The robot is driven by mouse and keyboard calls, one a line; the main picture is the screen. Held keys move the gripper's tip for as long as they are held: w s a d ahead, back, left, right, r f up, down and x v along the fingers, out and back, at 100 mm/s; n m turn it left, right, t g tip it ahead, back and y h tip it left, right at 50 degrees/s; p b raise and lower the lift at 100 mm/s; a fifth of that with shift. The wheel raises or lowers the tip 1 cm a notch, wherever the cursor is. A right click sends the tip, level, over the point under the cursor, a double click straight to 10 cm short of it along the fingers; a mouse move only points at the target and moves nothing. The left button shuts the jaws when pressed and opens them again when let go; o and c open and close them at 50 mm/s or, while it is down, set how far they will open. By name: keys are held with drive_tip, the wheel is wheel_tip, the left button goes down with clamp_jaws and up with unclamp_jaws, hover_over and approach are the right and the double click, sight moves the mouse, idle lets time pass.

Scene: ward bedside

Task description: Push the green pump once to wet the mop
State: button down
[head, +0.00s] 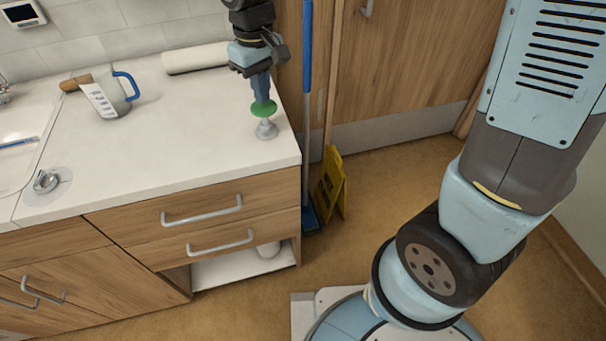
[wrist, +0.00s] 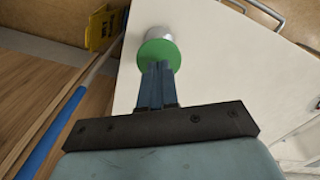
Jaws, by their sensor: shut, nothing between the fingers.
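The green pump (head: 264,108) has a round green top on a grey-white base and stands at the right end of the white counter. It also shows in the wrist view (wrist: 159,50). My gripper (head: 262,97) points down with its fingers shut and empty. Its fingertips are right over the green top; whether they touch it I cannot tell. In the wrist view my gripper (wrist: 157,66) overlaps the near part of the green top. A mop with a blue handle (head: 307,45) leans upright beside the counter, its blue foot (head: 309,217) on the floor.
A measuring jug (head: 108,97) with a blue handle and a rolled white towel (head: 196,58) lie on the counter (head: 190,120). A yellow sign (head: 332,184) stands by the mop. A sink (head: 22,150) is at left. The counter middle is clear.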

drive_tip(key=shift+r, duration=3)
drive_tip(key=shift+w+d, duration=0.1)
drive_tip(key=s+d+r+m+t, duration=0.2)
drive_tip(key=s+d+r+m, duration=0.1)
drive_tip(key=d, duration=0.6)
drive_tip(key=s+d+r+m+t, duration=0.1)
drive_tip(key=s+d+r+m, duration=0.1)
drive_tip(key=d, duration=0.8)
drive_tip(key=s+d+r+m+t, duration=0.2)
drive_tip(key=s+d, duration=0.3)
drive_tip(key=d, duration=0.5)
drive_tip(key=shift+s+r+m+t, duration=0.3)
drive_tip(key=shift+s+r+m, duration=0.05)
drive_tip(key=shift+r+m, duration=0.5)
